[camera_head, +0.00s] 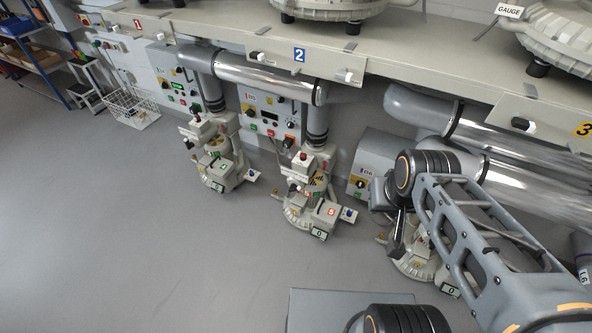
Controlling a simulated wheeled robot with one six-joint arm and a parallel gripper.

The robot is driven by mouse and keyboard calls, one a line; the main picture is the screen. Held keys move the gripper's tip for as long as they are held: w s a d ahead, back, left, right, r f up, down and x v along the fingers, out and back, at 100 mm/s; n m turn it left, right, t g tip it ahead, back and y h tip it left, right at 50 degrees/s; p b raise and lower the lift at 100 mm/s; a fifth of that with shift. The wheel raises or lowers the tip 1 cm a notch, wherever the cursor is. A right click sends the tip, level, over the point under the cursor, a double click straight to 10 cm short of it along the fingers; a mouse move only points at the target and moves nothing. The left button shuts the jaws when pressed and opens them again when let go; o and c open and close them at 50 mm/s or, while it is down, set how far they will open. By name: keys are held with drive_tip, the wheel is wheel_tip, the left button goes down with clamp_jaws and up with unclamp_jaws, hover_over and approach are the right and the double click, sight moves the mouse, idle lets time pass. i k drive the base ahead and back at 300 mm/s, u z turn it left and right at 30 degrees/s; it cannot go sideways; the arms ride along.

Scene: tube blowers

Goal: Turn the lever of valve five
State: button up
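Valve five (310,212) is the pale beige floor unit in the middle, marked with a red 5 and standing below a vertical grey pipe. It carries a red-topped block, a yellow-and-black part and a small blue-ended piece at its right. I cannot tell which of these small parts is its lever. My gripper (396,246) is to the right of valve five, apart from it in the picture, pointing down at the end of my arm. Its fingers are dark and seen from the side, so their opening is unclear. My arm and gripper partly hide the unit to the right.
A similar unit (217,172) stands to the left and another (415,266) behind my arm at the right. Control boxes (262,113) and silver pipes (268,80) run under the long beige bench (220,33). The grey floor (120,230) at left is clear.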

sight(294, 187)
drive_tip(key=u, duration=1.1)
drive_tip(key=i, duration=0.55)
drive_tip(key=u, duration=1.15)
